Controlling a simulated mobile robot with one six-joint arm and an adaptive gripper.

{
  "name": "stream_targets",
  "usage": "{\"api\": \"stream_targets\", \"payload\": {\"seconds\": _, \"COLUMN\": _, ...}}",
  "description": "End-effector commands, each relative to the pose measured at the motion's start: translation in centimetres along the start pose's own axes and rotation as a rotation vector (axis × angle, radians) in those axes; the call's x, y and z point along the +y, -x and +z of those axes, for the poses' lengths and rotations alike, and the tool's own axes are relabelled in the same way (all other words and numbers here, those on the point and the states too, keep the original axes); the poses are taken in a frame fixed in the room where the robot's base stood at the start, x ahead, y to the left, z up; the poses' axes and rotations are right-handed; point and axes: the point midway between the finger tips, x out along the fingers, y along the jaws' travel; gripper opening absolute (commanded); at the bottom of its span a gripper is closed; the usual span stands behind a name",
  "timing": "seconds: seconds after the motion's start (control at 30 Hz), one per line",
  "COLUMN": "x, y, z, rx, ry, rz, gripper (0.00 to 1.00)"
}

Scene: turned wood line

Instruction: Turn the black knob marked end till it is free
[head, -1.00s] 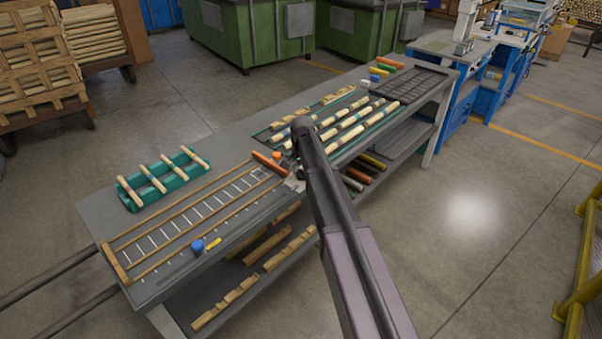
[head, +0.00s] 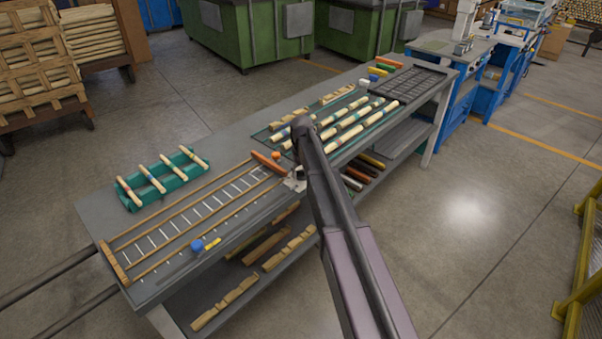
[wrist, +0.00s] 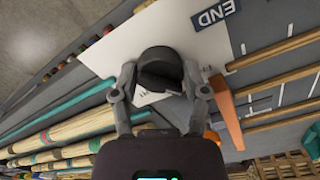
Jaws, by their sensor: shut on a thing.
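The black knob (wrist: 160,70) is round and sits at the top middle of the wrist view, over a white plate (wrist: 185,35). A dark label reading END (wrist: 215,13) is on the plate, up and right of the knob. My gripper (wrist: 159,84) is shut on the knob, one finger on each side. In the head view my gripper (head: 297,180) is low at the bench's front edge, largely behind my arm, and the knob is hidden there. I cannot tell how far the knob is turned.
A measuring frame with wooden rails (head: 190,222) and an orange end bar (head: 267,162) lies left of my gripper. Turned wood pieces (head: 352,118) lie on the bench behind my arm. A green rack (head: 185,190) stands far left.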

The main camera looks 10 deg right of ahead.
Motion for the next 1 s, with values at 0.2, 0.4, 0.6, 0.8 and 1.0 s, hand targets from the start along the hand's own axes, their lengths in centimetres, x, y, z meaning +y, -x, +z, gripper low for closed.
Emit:
{"api": "stream_targets", "payload": {"seconds": 0.2, "x": 0.0, "y": -0.05, "z": 0.32, "rx": -0.007, "ry": 0.11, "rz": -0.001, "gripper": 0.11}}
{"api": "stream_targets", "payload": {"seconds": 0.4, "x": 0.0, "y": -0.05, "z": 0.32, "rx": -0.007, "ry": 0.154, "rz": -0.001, "gripper": 0.11}}
{"api": "stream_targets", "payload": {"seconds": 0.6, "x": -0.02, "y": -0.05, "z": 0.3, "rx": -0.006, "ry": 0.161, "rz": -0.001, "gripper": 0.11}}
{"api": "stream_targets", "payload": {"seconds": 0.8, "x": -0.04, "y": -0.04, "z": 0.29, "rx": -0.006, "ry": 0.161, "rz": -0.001, "gripper": 0.11}}
{"api": "stream_targets", "payload": {"seconds": 1.0, "x": -0.04, "y": -0.03, "z": 0.18, "rx": -0.004, "ry": 0.16, "rz": -0.001, "gripper": 0.93}}
